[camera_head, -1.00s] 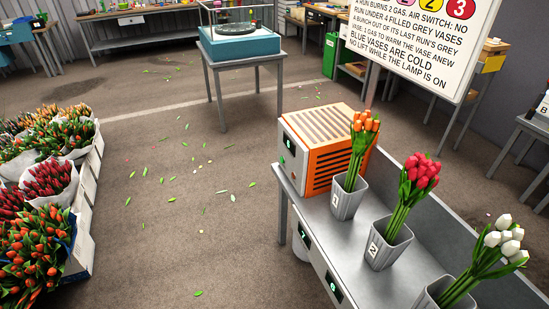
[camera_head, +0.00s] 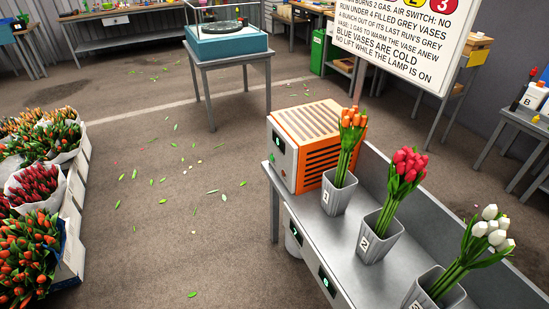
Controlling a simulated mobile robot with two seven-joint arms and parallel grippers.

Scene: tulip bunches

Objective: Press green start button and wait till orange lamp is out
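An orange and grey slatted machine (camera_head: 317,140) stands at the left end of a grey metal bench (camera_head: 318,218). Its grey front panel (camera_head: 281,150) carries a lit green digit display and small coloured spots below it. The spots are too small to tell a start button or a lamp for sure. Grey vase 1 (camera_head: 335,200) holds orange tulips (camera_head: 351,128), vase 2 (camera_head: 371,245) pink-red tulips (camera_head: 405,172), and a third grey vase (camera_head: 423,290), cut by the bottom edge, white tulips (camera_head: 485,235). Neither of my grippers is in view.
A sign board (camera_head: 410,40) with rules hangs at the upper right. A turntable on a blue base (camera_head: 226,47) stands on a grey table at the back. Flower crates (camera_head: 70,250) line the left. The floor (camera_head: 170,220) between is open, with scattered leaves.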

